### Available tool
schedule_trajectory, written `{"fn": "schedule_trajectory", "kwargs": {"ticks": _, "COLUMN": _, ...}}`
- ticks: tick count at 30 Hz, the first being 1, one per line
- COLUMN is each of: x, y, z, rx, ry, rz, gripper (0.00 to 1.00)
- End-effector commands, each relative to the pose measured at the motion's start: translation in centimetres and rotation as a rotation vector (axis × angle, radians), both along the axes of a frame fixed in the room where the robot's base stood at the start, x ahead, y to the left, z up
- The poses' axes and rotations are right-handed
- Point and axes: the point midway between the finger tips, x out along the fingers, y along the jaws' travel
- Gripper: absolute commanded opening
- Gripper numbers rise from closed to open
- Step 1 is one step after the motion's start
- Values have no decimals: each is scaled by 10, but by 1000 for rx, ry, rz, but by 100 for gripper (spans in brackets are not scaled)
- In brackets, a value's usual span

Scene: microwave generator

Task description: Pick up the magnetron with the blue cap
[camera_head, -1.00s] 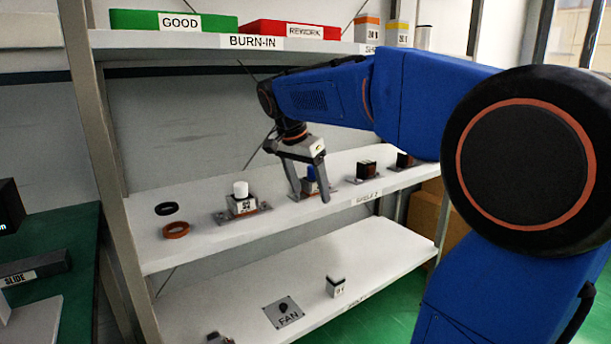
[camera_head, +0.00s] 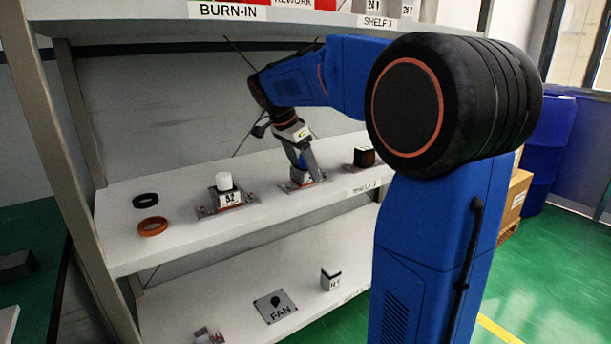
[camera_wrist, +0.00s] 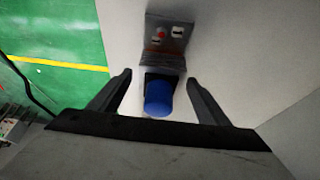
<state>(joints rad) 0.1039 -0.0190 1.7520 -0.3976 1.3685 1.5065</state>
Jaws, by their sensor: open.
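The magnetron with the blue cap (camera_wrist: 159,98) stands on the middle shelf. In the wrist view its blue cap is between the two fingers, with its metal bracket plate (camera_wrist: 168,35) beyond. My gripper (camera_wrist: 157,90) is open, one finger on each side of the cap, with a gap to each. In the head view my gripper (camera_head: 305,168) is at the magnetron, and its fingers partly hide the blue cap (camera_head: 303,162). The magnetron's base plate (camera_head: 296,184) shows below the fingers.
A white-capped magnetron (camera_head: 225,190) stands to the left, with an orange ring (camera_head: 152,226) and a black ring (camera_head: 146,200) beyond it. A dark block (camera_head: 364,157) stands to the right. The upper shelf (camera_head: 300,14) is above the arm. A fan plate (camera_head: 274,306) lies on the lower shelf.

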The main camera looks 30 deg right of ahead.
Motion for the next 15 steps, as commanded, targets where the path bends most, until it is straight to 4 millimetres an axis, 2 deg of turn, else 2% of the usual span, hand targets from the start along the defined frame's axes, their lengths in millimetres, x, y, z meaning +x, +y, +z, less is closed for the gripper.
{"fn": "schedule_trajectory", "kwargs": {"ticks": 4, "x": 0, "y": -5, "z": -12, "rx": 0, "ry": 0, "rz": 1, "gripper": 70}}
{"fn": "schedule_trajectory", "kwargs": {"ticks": 12, "x": 0, "y": -5, "z": -14, "rx": 0, "ry": 0, "rz": 1, "gripper": 70}}
{"fn": "schedule_trajectory", "kwargs": {"ticks": 15, "x": 0, "y": -5, "z": -14, "rx": 0, "ry": 0, "rz": 1, "gripper": 46}}
